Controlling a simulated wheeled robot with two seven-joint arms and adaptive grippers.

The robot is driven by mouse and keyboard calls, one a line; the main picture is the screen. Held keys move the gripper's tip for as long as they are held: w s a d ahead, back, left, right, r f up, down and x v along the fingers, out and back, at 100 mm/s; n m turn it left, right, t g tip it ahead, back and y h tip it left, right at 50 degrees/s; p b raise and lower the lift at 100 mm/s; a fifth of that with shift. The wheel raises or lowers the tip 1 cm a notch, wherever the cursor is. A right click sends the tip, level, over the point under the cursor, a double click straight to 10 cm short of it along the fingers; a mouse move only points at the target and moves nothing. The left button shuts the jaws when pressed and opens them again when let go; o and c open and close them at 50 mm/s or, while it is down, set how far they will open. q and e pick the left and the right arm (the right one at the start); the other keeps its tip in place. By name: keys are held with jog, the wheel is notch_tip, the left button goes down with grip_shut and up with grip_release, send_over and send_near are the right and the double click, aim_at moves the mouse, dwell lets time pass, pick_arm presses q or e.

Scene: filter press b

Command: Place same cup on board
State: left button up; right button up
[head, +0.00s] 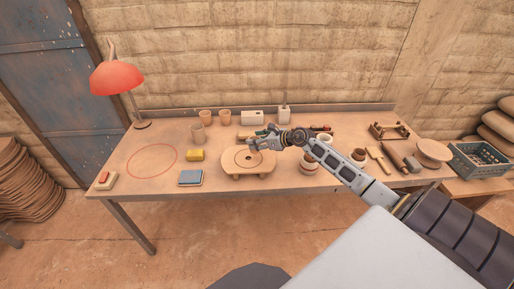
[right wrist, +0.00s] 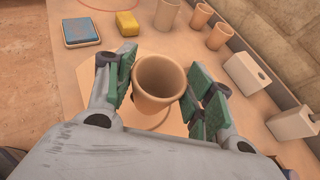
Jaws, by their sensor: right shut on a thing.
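A tan clay cup (right wrist: 155,88) stands upright between the green-padded fingers of my right gripper (right wrist: 160,92) in the right wrist view. The gripper is shut on it. In the head view my right gripper (head: 262,141) is over the back part of a round wooden board (head: 238,171) on short feet, with a dark ring drawn on its top. The board also shows below the cup in the right wrist view (right wrist: 73,98). I cannot tell whether the cup touches the board. The cup is mostly hidden by the gripper in the head view. My left gripper is not in view.
Several tan cups (head: 198,134) stand behind left of the board. A yellow block (head: 196,155) and a blue pad (head: 190,178) lie left of it. The table inside the red circle (head: 152,161) is bare.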

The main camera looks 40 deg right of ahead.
jog(key=shift+f, duration=1.85)
jog(key=shift+f, duration=0.15)
jog(key=o, duration=1.1)
jog(key=shift+c, duration=0.2)
jog(key=shift+r, duration=0.2)
jog(key=shift+s+d+r, duration=0.15)
jog(key=shift+s+d, duration=0.1)
jog(key=shift+s, duration=0.35)
jog(key=v, duration=1)
jog(key=shift+s+r, duration=0.2)
jog(key=shift+s, duration=0.05)
jog(key=shift+d, duration=0.1)
